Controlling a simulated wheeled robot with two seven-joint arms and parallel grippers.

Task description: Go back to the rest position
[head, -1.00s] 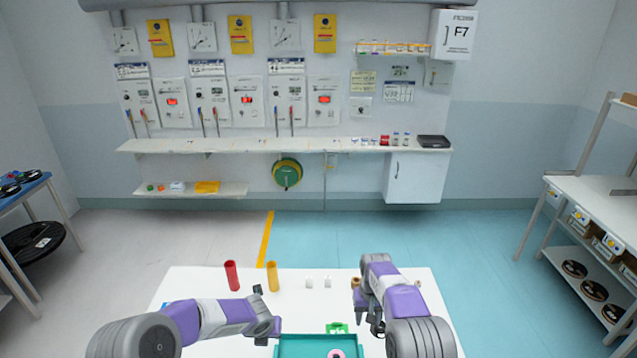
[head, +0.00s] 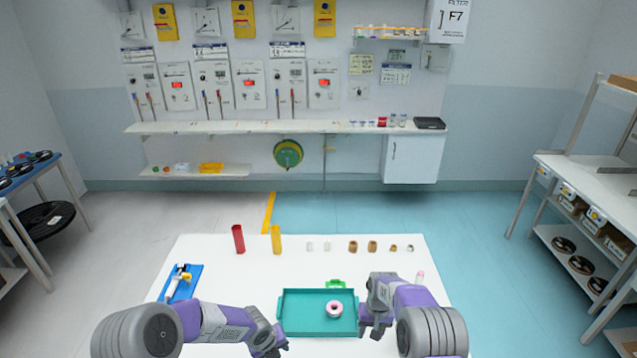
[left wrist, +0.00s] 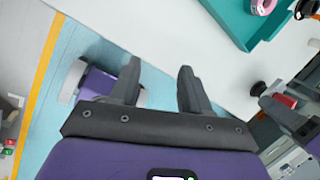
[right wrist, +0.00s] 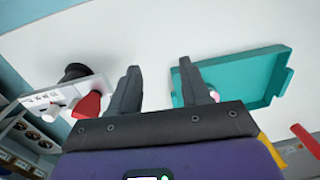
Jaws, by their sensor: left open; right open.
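My right gripper (head: 374,326) is just right of the teal tray (head: 281,328) in the head view. In the right wrist view its two fingers (right wrist: 162,88) stand apart with nothing between them. My left gripper (head: 279,345) is near the tray's front left corner. In the left wrist view its fingers (left wrist: 158,82) are spread and empty. A pink ring-shaped roll (head: 334,309) lies in the tray.
On the white table (head: 215,275) stand a red cylinder (head: 238,239), a yellow cylinder (head: 276,239) and several small brown and clear pieces. A wall shelf (head: 290,127) is beyond.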

